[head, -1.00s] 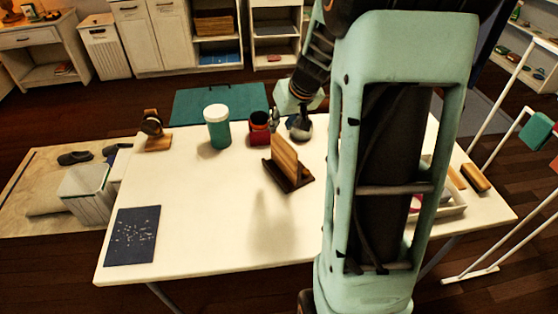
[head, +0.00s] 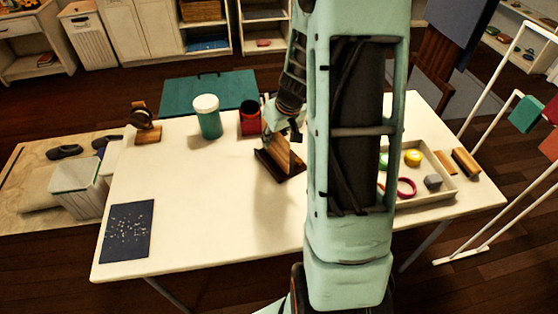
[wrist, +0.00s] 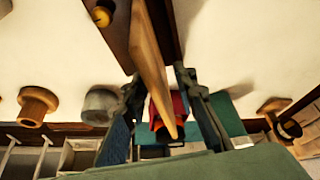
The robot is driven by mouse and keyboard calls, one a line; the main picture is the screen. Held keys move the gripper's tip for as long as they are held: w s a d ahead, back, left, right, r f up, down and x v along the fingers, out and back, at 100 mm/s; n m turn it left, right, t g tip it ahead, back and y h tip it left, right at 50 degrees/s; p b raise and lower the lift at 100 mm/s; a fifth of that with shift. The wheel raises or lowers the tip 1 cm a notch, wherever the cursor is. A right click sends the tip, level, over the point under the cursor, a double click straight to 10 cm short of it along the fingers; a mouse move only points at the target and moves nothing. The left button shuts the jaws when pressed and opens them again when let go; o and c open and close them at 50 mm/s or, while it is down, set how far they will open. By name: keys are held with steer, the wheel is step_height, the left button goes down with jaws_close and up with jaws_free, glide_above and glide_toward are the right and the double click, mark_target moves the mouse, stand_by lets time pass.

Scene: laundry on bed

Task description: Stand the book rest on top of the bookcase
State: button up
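The book rest (head: 283,158), a light wooden back panel on a dark base, stands upright on the white table (head: 190,205). My gripper (head: 284,131) is at the top of its panel. In the wrist view, the two fingers of my gripper (wrist: 163,118) lie on either side of the book rest's panel (wrist: 150,55), with gaps visible, so it looks open. White shelf units stand at the back (head: 264,42) and at the far right (head: 515,48); I cannot tell which is the bookcase. The back unit's top is out of frame.
A white-lidded teal jar (head: 208,117) and a red container (head: 250,118) stand left of and behind the book rest. A headphone stand (head: 143,125) and a dark blue book (head: 127,232) are on the left. A tray of small items (head: 447,192) is on the right. A drying rack (head: 497,130) stands beyond it.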

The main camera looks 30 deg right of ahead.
mark_target(272, 156)
steer(key=shift+x, duration=1.6)
steer(key=shift+f+b, duration=0.25)
steer(key=shift+b, duration=0.35)
jaws_close()
